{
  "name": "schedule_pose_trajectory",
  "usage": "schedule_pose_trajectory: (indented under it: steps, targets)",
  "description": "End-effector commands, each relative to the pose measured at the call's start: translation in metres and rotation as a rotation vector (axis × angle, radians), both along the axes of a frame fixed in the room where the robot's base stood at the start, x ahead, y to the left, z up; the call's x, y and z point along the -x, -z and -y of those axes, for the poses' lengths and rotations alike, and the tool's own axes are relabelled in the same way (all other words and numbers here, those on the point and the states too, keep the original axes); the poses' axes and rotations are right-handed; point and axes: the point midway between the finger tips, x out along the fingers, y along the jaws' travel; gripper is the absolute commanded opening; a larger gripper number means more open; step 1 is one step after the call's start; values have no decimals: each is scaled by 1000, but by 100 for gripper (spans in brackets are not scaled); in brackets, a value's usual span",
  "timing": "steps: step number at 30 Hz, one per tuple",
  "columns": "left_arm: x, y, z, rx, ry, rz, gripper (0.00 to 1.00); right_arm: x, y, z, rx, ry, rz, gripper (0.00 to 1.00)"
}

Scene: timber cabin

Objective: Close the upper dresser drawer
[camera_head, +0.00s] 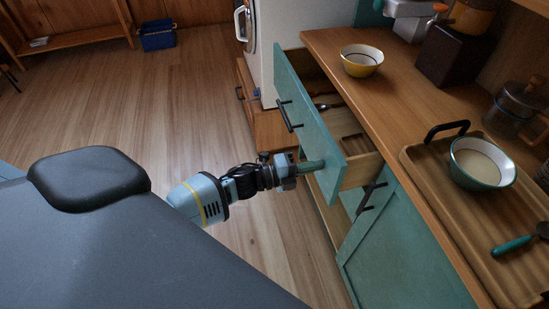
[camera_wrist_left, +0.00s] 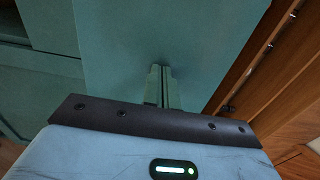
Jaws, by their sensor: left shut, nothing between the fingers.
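The upper dresser drawer (camera_head: 313,120) is pulled out from under the wooden counter, with a teal front and a dark bar handle (camera_head: 288,115). Some utensils (camera_head: 328,105) lie inside it. My left gripper (camera_head: 318,165) is shut and empty, with its fingertips at the lower near end of the drawer front. In the left wrist view the shut fingers (camera_wrist_left: 161,85) point at the flat teal drawer front (camera_wrist_left: 150,35). I cannot tell whether they touch it. My right gripper is not in view.
A yellow bowl (camera_head: 362,60) stands on the counter (camera_head: 385,110). A wooden tray (camera_head: 500,265) holds a teal bowl (camera_head: 482,163) and a teal-handled utensil. A teal cabinet door (camera_head: 400,255) is below. The floor to the left is mostly clear, with a blue crate (camera_head: 157,38) far off.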

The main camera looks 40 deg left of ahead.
Motion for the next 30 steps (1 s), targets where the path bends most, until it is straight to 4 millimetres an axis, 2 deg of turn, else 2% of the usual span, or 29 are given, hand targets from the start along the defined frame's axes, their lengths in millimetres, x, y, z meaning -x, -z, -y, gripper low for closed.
schedule_pose_trajectory:
  steps: [9, 15, 21, 30]
  targets:
    - [-55, 5, 48, -1, 1, -2, 0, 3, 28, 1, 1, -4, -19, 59]
    - [-80, 4, 69, -1, -1, -2, 0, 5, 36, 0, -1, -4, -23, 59]
    - [-93, 3, 80, -1, 0, -3, 0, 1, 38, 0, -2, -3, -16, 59]
    - [-98, 0, 84, -1, -1, 1, 0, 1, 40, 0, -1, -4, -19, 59]
